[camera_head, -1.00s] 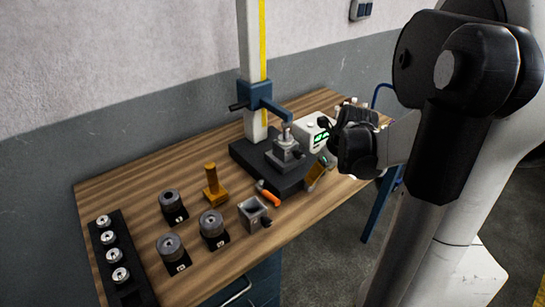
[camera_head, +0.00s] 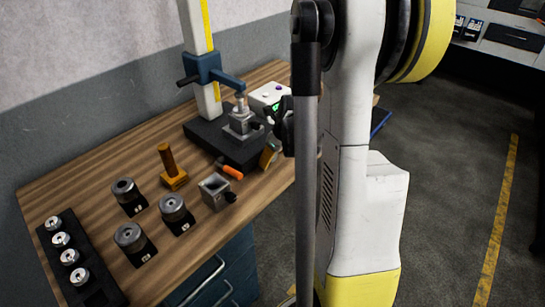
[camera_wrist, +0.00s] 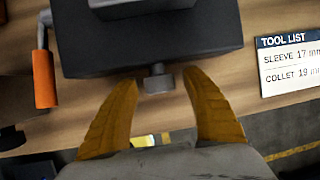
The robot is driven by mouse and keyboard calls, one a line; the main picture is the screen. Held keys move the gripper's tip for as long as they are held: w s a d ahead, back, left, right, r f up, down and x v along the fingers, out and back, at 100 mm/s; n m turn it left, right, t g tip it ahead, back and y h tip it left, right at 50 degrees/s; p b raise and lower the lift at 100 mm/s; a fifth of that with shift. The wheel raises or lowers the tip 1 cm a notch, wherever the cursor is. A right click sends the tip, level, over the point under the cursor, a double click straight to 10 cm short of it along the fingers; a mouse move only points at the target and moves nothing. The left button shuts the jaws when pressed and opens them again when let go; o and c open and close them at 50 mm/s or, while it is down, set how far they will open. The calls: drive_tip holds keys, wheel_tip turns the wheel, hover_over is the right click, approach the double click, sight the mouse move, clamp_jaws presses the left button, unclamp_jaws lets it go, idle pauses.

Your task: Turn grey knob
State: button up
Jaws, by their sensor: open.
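The grey knob (camera_wrist: 157,78) is a short grey cylinder on a stem at the near edge of a black base (camera_wrist: 150,55) in the wrist view. My gripper (camera_wrist: 160,82) is open, its two orange fingers on either side of the knob, with gaps showing between them and it. In the head view my gripper (camera_head: 270,155) is at the right edge of the black base (camera_head: 208,135), and I cannot make out the knob there.
An orange handle (camera_wrist: 45,79) is left of the base. A tool list card (camera_wrist: 290,65) lies right. In the head view, a post (camera_head: 196,45) rises from the base, with a white box (camera_head: 262,95) behind. A grey square holder (camera_head: 214,190) and several cylinders stand nearby.

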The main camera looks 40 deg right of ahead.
drive_tip(key=c, duration=1.2)
drive_tip(key=shift+a+f+n+h+b, duration=0.15)
drive_tip(key=shift+h+b, duration=0.25)
drive_tip(key=shift+h, duration=0.2)
drive_tip(key=shift+a+f+n+h+b, duration=0.15)
drive_tip(key=shift+h+b, duration=0.2)
drive_tip(key=shift+h, duration=0.25)
drive_tip(key=shift+d+r+h+b, duration=0.1)
drive_tip(key=shift+d+h+b, duration=0.05)
drive_tip(key=shift+h+b, duration=0.55)
drive_tip(key=shift+r+t+h, duration=0.15)
drive_tip(key=shift+t+h, duration=0.15)
drive_tip(key=shift+h, duration=0.1)
drive_tip(key=shift+d, duration=0.1)
drive_tip(key=o, duration=1.2)
drive_tip(key=shift+r, duration=0.1)
